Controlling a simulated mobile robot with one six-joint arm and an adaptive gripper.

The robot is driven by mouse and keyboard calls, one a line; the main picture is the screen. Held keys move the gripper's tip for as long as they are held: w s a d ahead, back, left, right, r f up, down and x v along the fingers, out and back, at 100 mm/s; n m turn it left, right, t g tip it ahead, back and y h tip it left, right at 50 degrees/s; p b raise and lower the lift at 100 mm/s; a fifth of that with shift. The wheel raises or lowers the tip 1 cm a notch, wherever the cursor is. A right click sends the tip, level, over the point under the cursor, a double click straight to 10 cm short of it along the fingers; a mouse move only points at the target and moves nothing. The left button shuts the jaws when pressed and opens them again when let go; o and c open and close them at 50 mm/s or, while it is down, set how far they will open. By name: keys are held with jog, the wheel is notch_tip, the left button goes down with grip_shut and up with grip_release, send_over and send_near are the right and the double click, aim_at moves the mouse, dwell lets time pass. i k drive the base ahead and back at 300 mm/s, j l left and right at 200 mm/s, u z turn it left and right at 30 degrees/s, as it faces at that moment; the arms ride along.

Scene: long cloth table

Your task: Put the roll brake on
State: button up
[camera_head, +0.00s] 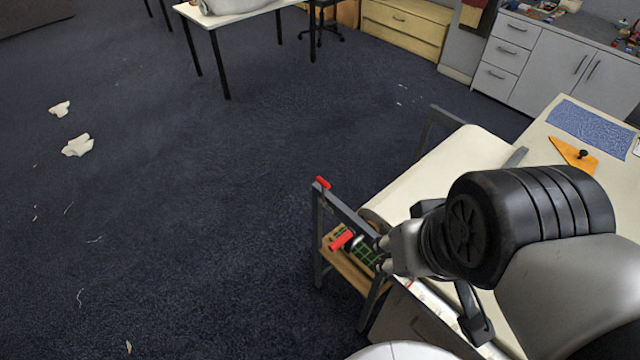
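Two red parts show at the end frame of the long table. A small red lever (323,183) sticks up at the top of the grey end frame (345,212). A red handle-like piece (342,240) sits lower, just left of my gripper. I cannot tell for certain which one is the roll brake. The end of a pale roll (372,216) shows partly behind the frame. My gripper (382,255) is at the frame, right of the lower red piece. Its fingers are small and partly hidden, so opening and contact are unclear.
The cream table top (445,170) runs behind my arm, with an orange triangular piece (572,152) and a blue cloth (592,128) on it. A green gridded item (364,253) lies by a wooden lower shelf (350,272). Open carpet lies left, with white scraps (77,146).

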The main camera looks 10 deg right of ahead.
aim_at(325, 185)
jog(key=i+j+z, duration=0.3)
jog(key=j+z, duration=0.35)
jog(key=i+j+z, duration=0.3)
jog(key=j+z, duration=0.35)
jog(key=j, duration=0.85)
jog(key=i+j, duration=0.15)
jog(key=j, duration=0.7)
